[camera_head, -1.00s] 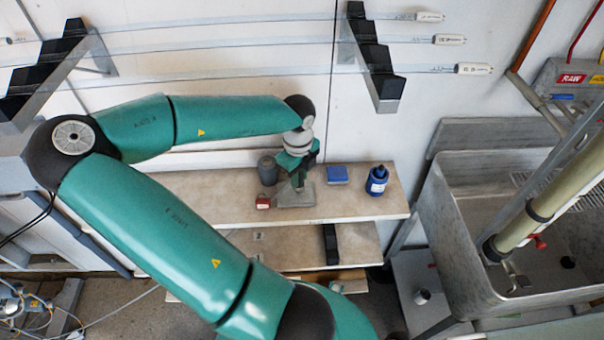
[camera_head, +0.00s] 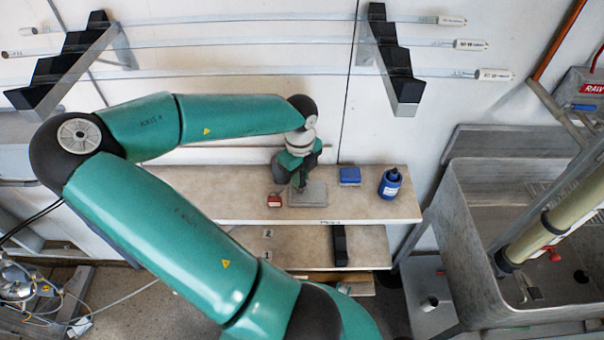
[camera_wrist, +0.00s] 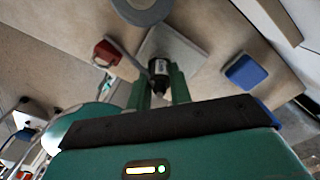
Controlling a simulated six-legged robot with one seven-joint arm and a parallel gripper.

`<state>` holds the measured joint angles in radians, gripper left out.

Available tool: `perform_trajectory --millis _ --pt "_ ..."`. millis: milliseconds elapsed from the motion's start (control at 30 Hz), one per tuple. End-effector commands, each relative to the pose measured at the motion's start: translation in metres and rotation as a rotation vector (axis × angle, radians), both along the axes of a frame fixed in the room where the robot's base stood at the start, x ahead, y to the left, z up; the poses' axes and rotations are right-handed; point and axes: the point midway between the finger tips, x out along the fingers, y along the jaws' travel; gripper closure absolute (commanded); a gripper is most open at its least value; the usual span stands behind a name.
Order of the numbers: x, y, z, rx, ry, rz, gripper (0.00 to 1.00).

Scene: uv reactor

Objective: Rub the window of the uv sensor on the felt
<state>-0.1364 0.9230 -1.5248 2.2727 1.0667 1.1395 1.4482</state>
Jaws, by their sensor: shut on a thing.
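The uv sensor (camera_wrist: 158,72) is a small black cylinder with a pale label, held between the two green fingers of my gripper (camera_wrist: 157,88). The felt appears to be the flat grey square pad (camera_head: 314,194) on the upper bench shelf; it also shows in the wrist view (camera_wrist: 184,48). In the head view my gripper (camera_head: 297,186) points down over the left part of the pad. The sensor's far end overlaps the pad in the wrist view. Its window is hidden, and I cannot tell whether it touches the pad.
A red block (camera_head: 274,200) lies left of the pad. A dark grey cylinder (camera_head: 280,170) stands behind, partly hidden by my gripper. A blue box (camera_head: 349,175) and blue bottle (camera_head: 390,184) stand to the right. A metal sink (camera_head: 466,250) is farther right.

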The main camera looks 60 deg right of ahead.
Motion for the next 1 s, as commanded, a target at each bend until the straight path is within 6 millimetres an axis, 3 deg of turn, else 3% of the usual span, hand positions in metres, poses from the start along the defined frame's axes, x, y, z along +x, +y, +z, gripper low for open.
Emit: perform_trajectory --millis 1000 --pt "-0.036 -0.015 -0.003 0.004 0.008 -0.004 1.00"
